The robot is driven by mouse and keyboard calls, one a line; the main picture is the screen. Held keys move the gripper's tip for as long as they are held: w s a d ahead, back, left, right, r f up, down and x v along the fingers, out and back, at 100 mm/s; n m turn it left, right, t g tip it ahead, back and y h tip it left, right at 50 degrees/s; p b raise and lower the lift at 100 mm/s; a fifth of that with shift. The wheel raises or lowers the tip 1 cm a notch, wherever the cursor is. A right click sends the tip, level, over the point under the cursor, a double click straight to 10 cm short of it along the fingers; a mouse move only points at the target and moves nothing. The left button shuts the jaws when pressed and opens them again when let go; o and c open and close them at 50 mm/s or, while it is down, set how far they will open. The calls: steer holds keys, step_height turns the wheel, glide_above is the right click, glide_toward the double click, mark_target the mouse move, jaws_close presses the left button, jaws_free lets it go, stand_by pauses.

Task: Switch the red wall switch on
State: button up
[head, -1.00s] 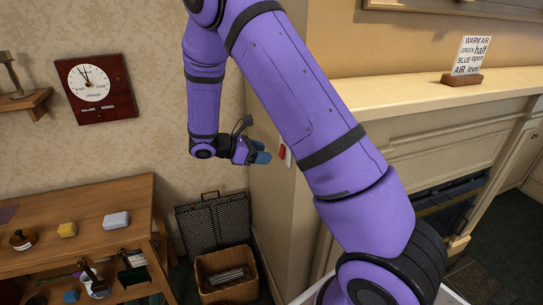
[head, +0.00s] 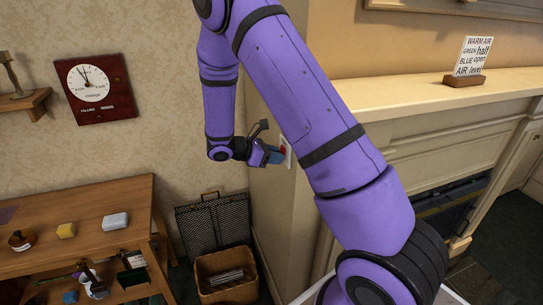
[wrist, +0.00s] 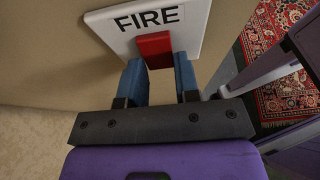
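The red wall switch (wrist: 153,48) is a red rocker or lever on a white plate marked FIRE (wrist: 190,22). In the head view the switch (head: 283,150) is on the side wall by the mantel, partly hidden by my gripper (head: 276,154). In the wrist view my gripper (wrist: 160,72) has its two blue fingers apart, with the tips close to the lower end of the red part, one on each side. Nothing is held clear of the wall. I cannot tell whether the fingertips touch the switch.
The cream mantel shelf (head: 420,95) with a small sign (head: 473,56) is at right. A wooden table (head: 140,192) with small objects stands at left. A basket (head: 226,277) and dark mesh screen (head: 200,232) are on the floor below the gripper.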

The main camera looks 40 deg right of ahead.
steer(key=shift+f+g+h, duration=0.2)
steer(key=shift+h, duration=0.65)
steer(key=shift+f+g+h, duration=0.2)
steer(key=shift+h, duration=0.65)
steer(key=o, duration=0.9)
steer(key=shift+s, duration=0.1)
steer(key=v, duration=1.1)
steer(key=shift+d+r, duration=0.1)
steer(key=shift+r, duration=0.05)
